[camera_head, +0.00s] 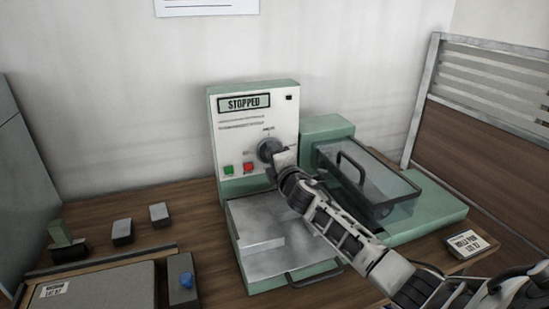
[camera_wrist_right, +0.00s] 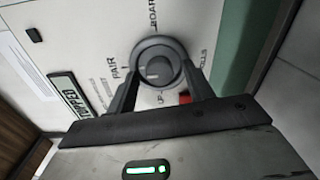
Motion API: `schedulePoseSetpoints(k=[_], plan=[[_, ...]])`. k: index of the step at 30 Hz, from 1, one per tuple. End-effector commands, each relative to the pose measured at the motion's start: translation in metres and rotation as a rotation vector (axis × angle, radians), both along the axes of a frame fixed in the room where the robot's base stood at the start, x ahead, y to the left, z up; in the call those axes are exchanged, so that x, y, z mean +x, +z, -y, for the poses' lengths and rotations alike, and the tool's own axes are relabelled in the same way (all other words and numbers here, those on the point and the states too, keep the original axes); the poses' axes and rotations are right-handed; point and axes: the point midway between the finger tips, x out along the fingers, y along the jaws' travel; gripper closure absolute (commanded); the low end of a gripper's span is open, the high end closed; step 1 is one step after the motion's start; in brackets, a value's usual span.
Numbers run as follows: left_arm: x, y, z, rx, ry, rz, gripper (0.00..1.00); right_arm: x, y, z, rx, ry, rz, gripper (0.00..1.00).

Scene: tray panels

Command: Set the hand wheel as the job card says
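The hand wheel (camera_head: 268,149) is a dark round knob on the front panel of a pale green machine (camera_head: 230,155). My right gripper (camera_head: 281,160) is at the hand wheel. Its two fingers (camera_wrist_right: 158,74) lie on opposite sides of the rim and appear to touch it. A white sheet (camera_head: 206,5), perhaps the job card, hangs on the wall; its text is unreadable. My left gripper is not in view.
The machine's display (camera_head: 244,103) reads STOPPED. Green (camera_head: 228,170) and red (camera_head: 248,168) buttons sit below. A clear-covered box (camera_head: 375,185) stands right of the panel, a metal tray (camera_head: 265,235) in front. Small blocks (camera_head: 122,232) and a labelled board (camera_head: 100,288) lie at left.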

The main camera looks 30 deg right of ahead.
Motion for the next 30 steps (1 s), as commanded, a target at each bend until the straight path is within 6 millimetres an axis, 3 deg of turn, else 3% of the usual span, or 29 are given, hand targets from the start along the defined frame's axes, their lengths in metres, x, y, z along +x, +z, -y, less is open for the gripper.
schedulePoseSetpoints(k=[8,21,30], plan=[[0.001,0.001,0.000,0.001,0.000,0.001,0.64,-0.016,0.000,-0.003,-0.003,0.001,-0.001,0.48],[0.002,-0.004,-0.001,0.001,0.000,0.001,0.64,-0.113,0.002,-0.027,0.000,0.003,-0.003,0.48],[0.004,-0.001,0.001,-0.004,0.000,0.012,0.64,-0.152,0.005,-0.036,0.001,0.000,0.000,0.48]])
